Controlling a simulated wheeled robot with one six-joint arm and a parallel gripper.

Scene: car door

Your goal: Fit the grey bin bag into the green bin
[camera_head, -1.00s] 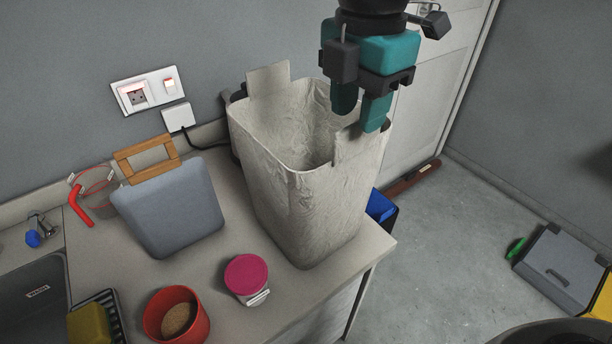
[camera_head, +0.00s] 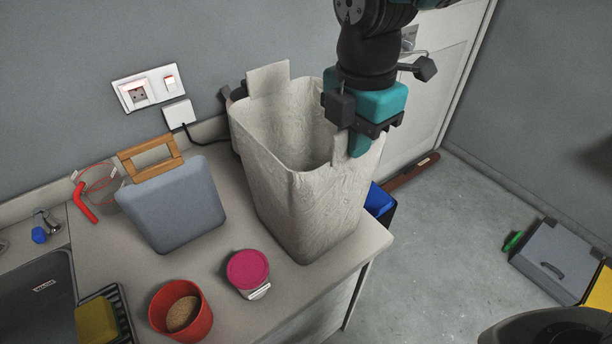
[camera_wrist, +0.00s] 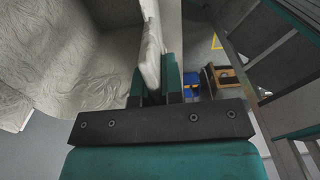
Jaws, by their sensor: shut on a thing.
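The pale grey bin bag (camera_head: 300,205) stands upright on the counter, open at the top, with crinkled walls and a raised tab on its left and right rims. It also shows in the wrist view (camera_wrist: 60,60). My gripper (camera_head: 350,140) is at the right rim, shut on the right tab, with one finger on the outer side and the other mostly hidden. In the wrist view, the rim stands between the fingers of my gripper (camera_wrist: 156,80). No green bin can be made out; whether one is inside the bag is hidden.
A grey-blue container with a wooden handle (camera_head: 172,205), a pink-lidded tub (camera_head: 248,270) and a red pot (camera_head: 180,312) stand left of the bag. The counter (camera_head: 345,265) ends close to the bag's right. A blue bin (camera_head: 380,202) is below, beyond the edge.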

